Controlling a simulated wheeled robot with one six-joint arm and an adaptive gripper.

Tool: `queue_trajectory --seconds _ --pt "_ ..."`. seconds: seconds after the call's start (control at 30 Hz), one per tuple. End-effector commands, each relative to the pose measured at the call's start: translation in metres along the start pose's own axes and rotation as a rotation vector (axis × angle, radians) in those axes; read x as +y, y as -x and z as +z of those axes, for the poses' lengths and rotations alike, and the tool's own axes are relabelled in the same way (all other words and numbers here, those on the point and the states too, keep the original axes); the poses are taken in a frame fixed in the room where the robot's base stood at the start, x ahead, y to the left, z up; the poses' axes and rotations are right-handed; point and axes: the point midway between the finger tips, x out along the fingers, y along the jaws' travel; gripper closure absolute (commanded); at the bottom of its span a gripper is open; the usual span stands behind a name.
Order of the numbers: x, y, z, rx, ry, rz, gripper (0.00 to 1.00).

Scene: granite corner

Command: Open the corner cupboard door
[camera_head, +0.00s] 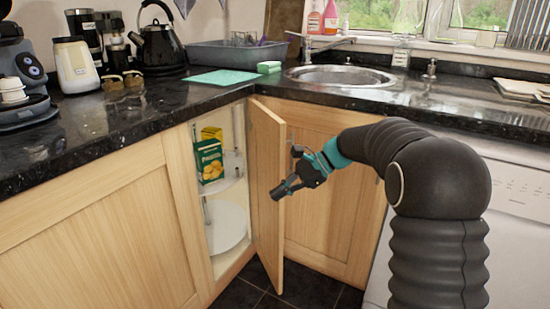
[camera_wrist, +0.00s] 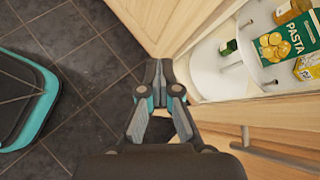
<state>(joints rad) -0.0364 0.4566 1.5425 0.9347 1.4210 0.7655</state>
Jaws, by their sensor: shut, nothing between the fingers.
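The corner cupboard door (camera_head: 268,185) is light wood and stands open, swung out from the cabinet, in the head view. Its wood also shows at the top of the wrist view (camera_wrist: 152,20). Inside the corner cupboard are round white shelves (camera_head: 228,228) and a green pasta box (camera_head: 209,163). My gripper (camera_head: 277,194) is shut and empty. Its fingertips overlap the door's free edge in the head view. In the wrist view the closed fingers (camera_wrist: 158,72) are just below the door; I cannot tell whether they touch it.
A wood front with a metal bar handle (camera_wrist: 248,142) is at the lower right of the wrist view. The black countertop (camera_head: 150,105) overhangs the cabinets and holds a kettle (camera_head: 158,45) and a sink (camera_head: 342,76).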

Motion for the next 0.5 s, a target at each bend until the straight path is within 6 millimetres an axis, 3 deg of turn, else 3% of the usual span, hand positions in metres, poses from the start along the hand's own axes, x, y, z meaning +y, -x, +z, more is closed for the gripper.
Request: queue_trajectory --seconds 0.1,0.2,0.37,0.5 --pt "0.011 -0.022 0.017 0.153 0.201 0.173 1.00" --pt "0.016 -0.031 0.026 0.281 0.370 0.309 1.00" --pt "0.014 -0.031 0.043 0.491 0.646 0.508 1.00" --pt "-0.001 -0.022 0.067 0.681 0.890 0.663 1.00"
